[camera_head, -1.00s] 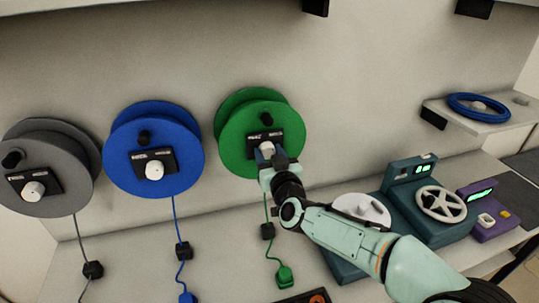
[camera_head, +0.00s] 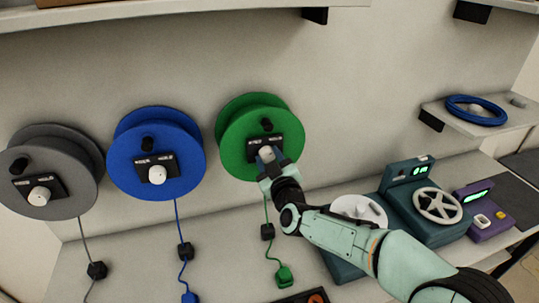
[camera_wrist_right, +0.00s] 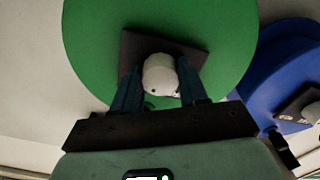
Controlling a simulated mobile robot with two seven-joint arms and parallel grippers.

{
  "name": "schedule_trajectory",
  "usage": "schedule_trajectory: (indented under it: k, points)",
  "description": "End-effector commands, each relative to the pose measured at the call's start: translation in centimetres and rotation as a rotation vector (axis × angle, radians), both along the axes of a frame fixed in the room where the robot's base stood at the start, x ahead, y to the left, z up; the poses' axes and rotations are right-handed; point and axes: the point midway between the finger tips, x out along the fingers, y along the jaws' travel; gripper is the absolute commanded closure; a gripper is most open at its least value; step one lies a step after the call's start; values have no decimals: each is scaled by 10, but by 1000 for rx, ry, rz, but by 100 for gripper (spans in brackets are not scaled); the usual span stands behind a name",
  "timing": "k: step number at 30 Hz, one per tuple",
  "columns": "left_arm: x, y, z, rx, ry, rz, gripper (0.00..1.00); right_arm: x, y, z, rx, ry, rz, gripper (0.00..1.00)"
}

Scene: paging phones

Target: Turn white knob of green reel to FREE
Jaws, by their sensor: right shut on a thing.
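The green reel (camera_head: 239,146) hangs on the wall, with a black label plate and a black crank handle (camera_head: 267,125) above the plate. Its white knob (camera_head: 266,153) sits on the plate, partly hidden by my right gripper (camera_head: 268,160). In the right wrist view, the white knob (camera_wrist_right: 160,75) lies between the two fingers of my right gripper (camera_wrist_right: 161,92), in front of the green reel (camera_wrist_right: 90,45). The right gripper is shut on the knob. The label words are too small to read surely. My left gripper is not in view.
A blue reel (camera_head: 125,170) and a grey reel (camera_head: 70,200) hang to the left, each with a white knob. A teal device with a wheel (camera_head: 438,205) and a purple device (camera_head: 485,212) stand right on the counter. A blue ring (camera_head: 476,110) lies on a shelf.

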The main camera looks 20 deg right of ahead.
Motion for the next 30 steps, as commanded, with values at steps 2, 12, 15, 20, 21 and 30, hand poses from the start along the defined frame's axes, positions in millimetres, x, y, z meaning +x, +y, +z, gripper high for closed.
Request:
schedule_trajectory:
  k: [2, 12, 15, 20, 21, 30]
  points:
    - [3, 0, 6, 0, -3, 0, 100, 0, 0, 2, -73, -3, 0, 88]
    - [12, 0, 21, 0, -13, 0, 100, 0, 0, 2, -397, -13, 1, 88]
    - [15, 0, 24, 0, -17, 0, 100, 1, 0, 2, -491, -17, 1, 88]
    - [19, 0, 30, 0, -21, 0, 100, 0, -1, 2, -644, -23, 1, 88]
    - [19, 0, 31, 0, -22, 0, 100, 0, 0, 2, -681, -24, 1, 88]
    - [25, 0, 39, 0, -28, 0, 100, 0, -1, 2, -926, -33, 1, 88]
